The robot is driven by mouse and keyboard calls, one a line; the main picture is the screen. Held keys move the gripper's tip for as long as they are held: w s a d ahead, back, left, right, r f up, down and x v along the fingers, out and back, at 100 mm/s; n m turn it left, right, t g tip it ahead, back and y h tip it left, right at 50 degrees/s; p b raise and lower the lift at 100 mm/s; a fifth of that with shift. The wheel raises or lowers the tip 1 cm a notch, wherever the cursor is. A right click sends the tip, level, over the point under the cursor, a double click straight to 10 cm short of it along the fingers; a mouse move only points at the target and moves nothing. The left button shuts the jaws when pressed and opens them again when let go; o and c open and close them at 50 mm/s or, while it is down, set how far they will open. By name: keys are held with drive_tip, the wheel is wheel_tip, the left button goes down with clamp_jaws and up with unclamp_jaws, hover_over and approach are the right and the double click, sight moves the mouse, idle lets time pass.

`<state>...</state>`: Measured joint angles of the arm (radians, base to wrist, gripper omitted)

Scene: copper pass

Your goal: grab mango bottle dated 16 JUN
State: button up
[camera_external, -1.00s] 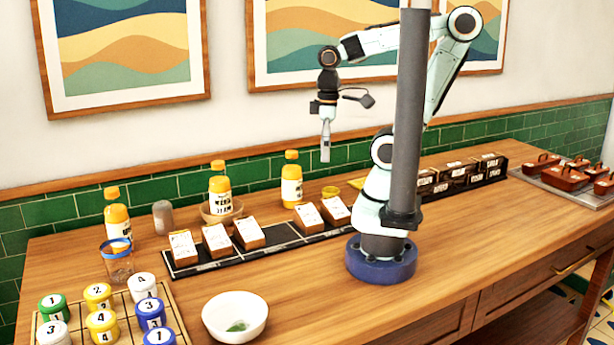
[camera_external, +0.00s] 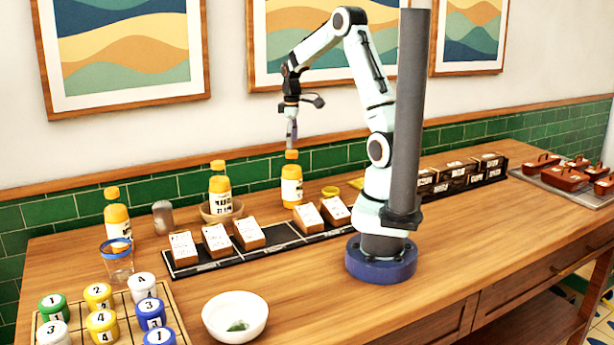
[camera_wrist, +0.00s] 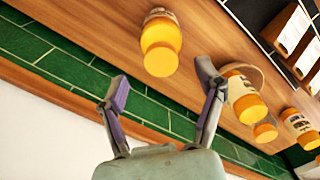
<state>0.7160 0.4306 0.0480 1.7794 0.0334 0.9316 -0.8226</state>
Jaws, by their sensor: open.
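The label dates are too small to read. My gripper (camera_external: 291,144) points down, just above the right bottle's cap. In the wrist view my gripper (camera_wrist: 162,82) is open and empty, its fingers apart. A bottle (camera_wrist: 160,40) shows beyond and between the fingertips, cap toward the camera. More bottles (camera_wrist: 243,95) show to the right.
A black tray (camera_external: 285,249) with several labelled packs lies in front of the bottles. A grey shaker (camera_external: 163,218) and a blue-rimmed glass (camera_external: 117,263) stand left. A white bowl (camera_external: 235,317) and numbered jars (camera_external: 102,326) sit nearer. The tiled wall is close behind.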

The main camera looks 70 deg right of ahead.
sight(292, 152)
drive_tip(key=shift+f, duration=2.25)
clamp_jaws()
